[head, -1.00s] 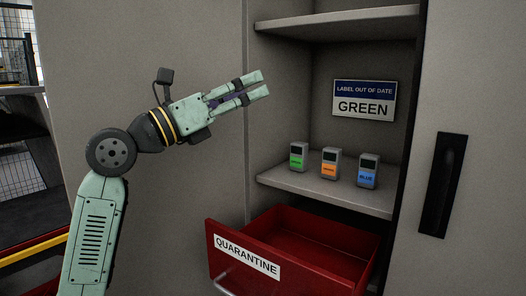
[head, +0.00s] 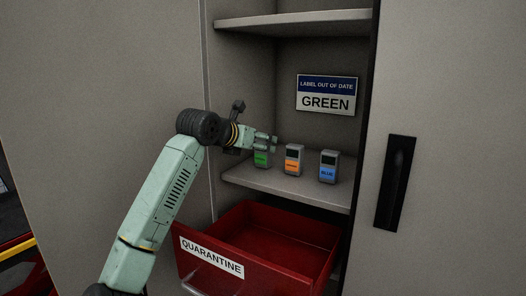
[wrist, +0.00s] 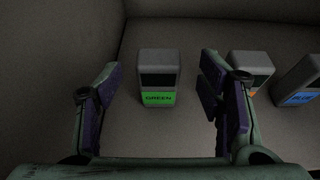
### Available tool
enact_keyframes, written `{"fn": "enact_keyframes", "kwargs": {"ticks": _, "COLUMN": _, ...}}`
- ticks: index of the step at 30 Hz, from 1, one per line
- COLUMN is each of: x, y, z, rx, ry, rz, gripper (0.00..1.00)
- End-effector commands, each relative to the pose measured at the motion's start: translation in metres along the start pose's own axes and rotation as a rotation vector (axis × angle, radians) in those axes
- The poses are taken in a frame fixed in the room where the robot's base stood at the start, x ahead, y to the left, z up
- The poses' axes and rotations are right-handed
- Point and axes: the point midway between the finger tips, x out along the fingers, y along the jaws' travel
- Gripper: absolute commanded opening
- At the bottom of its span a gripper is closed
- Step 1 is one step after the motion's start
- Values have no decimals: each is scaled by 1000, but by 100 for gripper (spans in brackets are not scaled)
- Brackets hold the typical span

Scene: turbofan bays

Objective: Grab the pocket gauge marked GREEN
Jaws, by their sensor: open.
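The pocket gauge marked GREEN (wrist: 159,82) stands upright on the shelf, a grey block with a dark screen and a green label. In the wrist view it stands ahead of and between my fingers, touching neither. My gripper (wrist: 160,95) is open and empty. In the head view my gripper (head: 268,142) reaches into the cabinet and covers the upper part of the green gauge (head: 262,159). The orange-labelled gauge (head: 294,159) and the blue-labelled gauge (head: 328,167) stand in a row to its right.
The orange gauge (wrist: 249,70) is close to my right finger, with the blue gauge (wrist: 298,86) farther right. A sign reading LABEL OUT OF DATE, GREEN (head: 326,94) hangs on the back wall. An open red QUARANTINE drawer (head: 212,257) juts out below the shelf (head: 287,190).

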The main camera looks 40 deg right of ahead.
Motion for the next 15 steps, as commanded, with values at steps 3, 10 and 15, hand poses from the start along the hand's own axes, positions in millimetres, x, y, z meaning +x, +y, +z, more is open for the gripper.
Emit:
{"fn": "enact_keyframes", "kwargs": {"ticks": 3, "x": 18, "y": 1, "z": 1, "rx": -4, "ry": 3, "rz": -4, "gripper": 62}}
{"fn": "enact_keyframes", "kwargs": {"ticks": 10, "x": 37, "y": 1, "z": -2, "rx": 1, "ry": 0, "rz": -1, "gripper": 62}}
{"fn": "enact_keyframes", "kwargs": {"ticks": 15, "x": 37, "y": 2, "z": -2, "rx": 1, "ry": 0, "rz": -1, "gripper": 59}}
